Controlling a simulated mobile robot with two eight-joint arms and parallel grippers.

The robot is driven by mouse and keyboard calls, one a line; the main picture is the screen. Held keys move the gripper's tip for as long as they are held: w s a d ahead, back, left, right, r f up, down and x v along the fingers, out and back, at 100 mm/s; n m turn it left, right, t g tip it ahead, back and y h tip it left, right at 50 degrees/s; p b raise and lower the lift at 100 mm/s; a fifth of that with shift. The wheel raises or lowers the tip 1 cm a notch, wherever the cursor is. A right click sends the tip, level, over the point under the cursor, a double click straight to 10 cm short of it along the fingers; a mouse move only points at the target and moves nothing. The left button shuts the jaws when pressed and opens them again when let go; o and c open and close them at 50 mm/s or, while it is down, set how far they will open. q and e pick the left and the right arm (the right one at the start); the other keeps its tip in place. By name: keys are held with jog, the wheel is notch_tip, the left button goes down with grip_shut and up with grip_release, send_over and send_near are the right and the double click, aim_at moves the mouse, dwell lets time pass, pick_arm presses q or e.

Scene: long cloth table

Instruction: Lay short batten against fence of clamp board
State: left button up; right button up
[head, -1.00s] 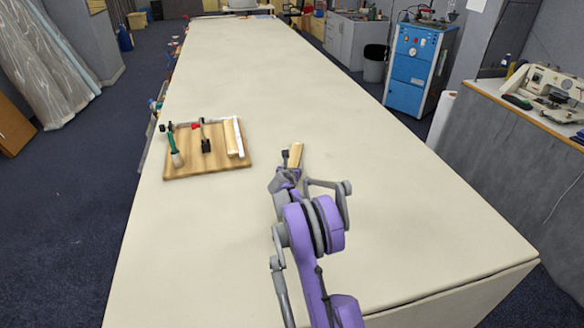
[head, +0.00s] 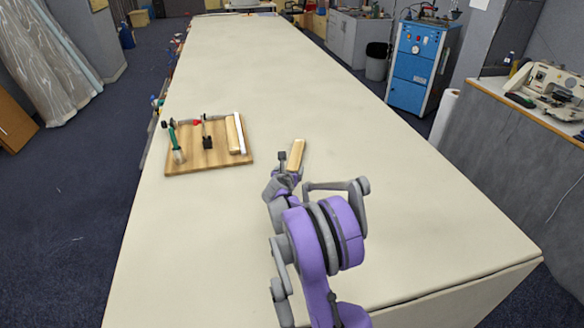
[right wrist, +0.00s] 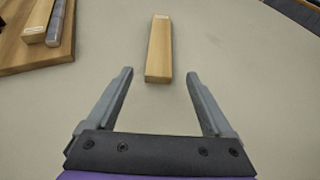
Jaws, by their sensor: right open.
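The short batten (head: 297,154), a light wooden bar, lies flat on the table to the right of the clamp board (head: 210,165). It also shows in the right wrist view (right wrist: 159,50), with a pale mark on its far end. The fence (head: 240,132) is a pale straight bar along the board's right side, with another wooden strip (head: 232,136) beside it on the left. My right gripper (right wrist: 160,76) is open and empty. Its fingers are spread either side of the batten's near end line, apart from it. My left gripper is not in view.
A black-handled clamp (head: 207,142) and a green-handled clamp (head: 177,146) stand on the board. The cloth table (head: 330,110) is clear around the batten and far beyond it. The table's right edge borders a floor gap before a side bench (head: 520,150).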

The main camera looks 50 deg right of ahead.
aim_at(295, 159)
jog(key=shift+v, duration=1)
jog(key=shift+o, duration=0.4)
jog(key=shift+d+f, duration=0.1)
jog(key=shift+d, duration=0.1)
jog(key=b+x, duration=0.1)
jog(key=x, duration=0.2)
jog(key=shift+s+d, duration=0.1)
jog(key=shift+d, duration=0.05)
jog(key=x, duration=0.4)
jog(key=shift+w+d, duration=0.2)
jog(key=shift+w, duration=0.05)
jog(key=shift+w+d+f, duration=0.15)
jog(key=shift+d+f, duration=0.05)
jog(key=shift+d, duration=0.2)
jog(key=shift+w+d+p, duration=0.2)
jog(key=shift+d+p, duration=0.1)
jog(key=x, duration=0.3)
jog(key=shift+w+d+p, duration=0.1)
jog(key=shift+w+p, duration=0.2)
jog(key=shift+p, duration=0.1)
jog(key=shift+w+d+f, duration=0.2)
jog(key=shift+d+f, duration=0.05)
jog(key=shift+d, duration=0.15)
jog(key=shift+s, duration=0.1)
jog(key=shift+c, duration=0.4)
grip_shut()
